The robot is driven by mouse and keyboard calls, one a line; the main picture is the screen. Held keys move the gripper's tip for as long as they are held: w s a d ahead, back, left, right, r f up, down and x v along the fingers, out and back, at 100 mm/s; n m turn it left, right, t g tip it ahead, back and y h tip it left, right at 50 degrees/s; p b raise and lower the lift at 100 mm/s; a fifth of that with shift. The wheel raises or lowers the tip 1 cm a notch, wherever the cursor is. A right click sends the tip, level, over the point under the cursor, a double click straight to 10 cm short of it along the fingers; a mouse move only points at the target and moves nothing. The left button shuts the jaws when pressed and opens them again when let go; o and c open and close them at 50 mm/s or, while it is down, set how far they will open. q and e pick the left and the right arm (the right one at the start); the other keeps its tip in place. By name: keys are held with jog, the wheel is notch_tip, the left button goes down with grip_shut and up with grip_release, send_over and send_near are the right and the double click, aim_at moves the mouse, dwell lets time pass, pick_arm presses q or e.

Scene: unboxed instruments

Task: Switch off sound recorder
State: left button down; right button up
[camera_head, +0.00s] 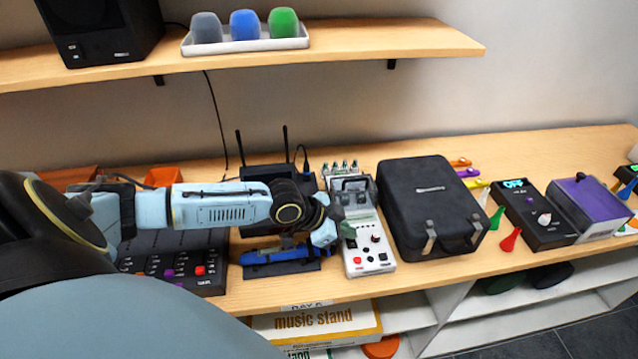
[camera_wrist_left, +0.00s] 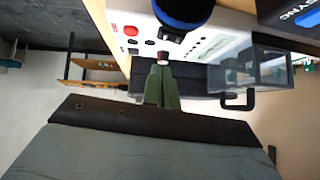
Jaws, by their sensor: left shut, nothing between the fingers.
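A white panel device (camera_head: 369,258), which looks like the sound recorder, stands near the table's front edge. It has a red button (camera_head: 357,261), a dark button, small knobs and a clear-covered part at its back. My left gripper (camera_head: 347,230) is shut and empty, over the left side of this panel. A red button (camera_wrist_left: 130,31) also shows there. My right gripper is not in view.
A black case (camera_head: 430,205) stands close to the right of the recorder. A blue item on a dark base (camera_head: 281,262) and a dark button panel (camera_head: 165,262) lie to its left, partly under my left arm. A dark device with a lit display (camera_head: 533,215) stands further right.

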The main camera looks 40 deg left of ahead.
pick_arm(q)
jog(key=v, duration=1)
jog(key=shift+b, duration=0.45)
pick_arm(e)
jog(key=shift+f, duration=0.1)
pick_arm(q)
jog(key=shift+w+a+r+b, duration=0.25)
jog(key=shift+w+a+b, duration=0.3)
jog(key=shift+b, duration=1.9)
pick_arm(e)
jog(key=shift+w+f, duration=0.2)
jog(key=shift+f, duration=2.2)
